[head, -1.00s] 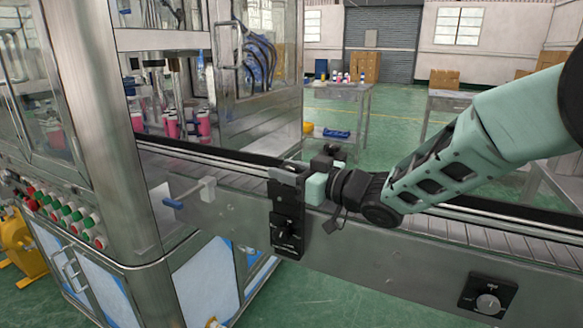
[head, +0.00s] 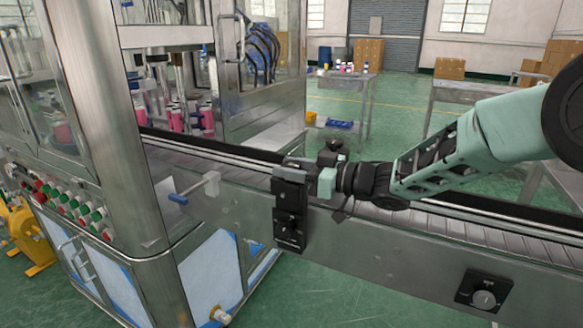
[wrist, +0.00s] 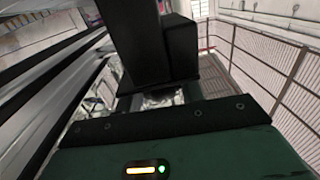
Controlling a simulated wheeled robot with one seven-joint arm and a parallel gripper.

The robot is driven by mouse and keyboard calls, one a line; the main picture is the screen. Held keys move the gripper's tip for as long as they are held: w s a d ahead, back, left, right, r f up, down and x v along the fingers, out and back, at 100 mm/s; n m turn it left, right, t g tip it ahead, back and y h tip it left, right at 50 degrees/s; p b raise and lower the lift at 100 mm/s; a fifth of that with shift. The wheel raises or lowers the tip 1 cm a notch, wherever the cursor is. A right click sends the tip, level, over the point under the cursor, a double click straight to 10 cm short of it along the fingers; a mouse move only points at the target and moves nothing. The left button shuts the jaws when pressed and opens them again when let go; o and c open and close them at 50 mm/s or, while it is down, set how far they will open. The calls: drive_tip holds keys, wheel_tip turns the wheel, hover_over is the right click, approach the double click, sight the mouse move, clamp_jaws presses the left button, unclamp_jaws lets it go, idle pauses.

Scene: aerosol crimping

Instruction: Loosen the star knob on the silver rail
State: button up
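The silver rail (head: 235,155) runs along the conveyor's edge, passing behind my gripper. I cannot clearly pick out a star knob on it; the spot around my gripper's tip is covered. My gripper (head: 295,168) is at the rail, above a black control box on the conveyor's side, with its mint-green wrist part just to the right. A dark round-topped piece (head: 334,146) stands up over the wrist; I cannot tell whether it is mine. In the wrist view, dark blocks (wrist: 160,50) fill the middle and hide what is between the fingers.
The black control box (head: 289,212) sits just below my gripper, and a second dial box (head: 484,292) is further right. A bracket with a blue end (head: 195,188) sticks out to the left. The machine frame (head: 105,130) stands left. The conveyor belt (head: 470,232) is bare at right.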

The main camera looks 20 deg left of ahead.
drive_tip(key=o, duration=0.4)
drive_tip(key=shift+c, duration=0.2)
drive_tip(key=d+b, duration=0.2)
drive_tip(key=d, duration=1.5)
drive_tip(key=shift+d, duration=0.15)
drive_tip(key=shift+s, duration=0.1)
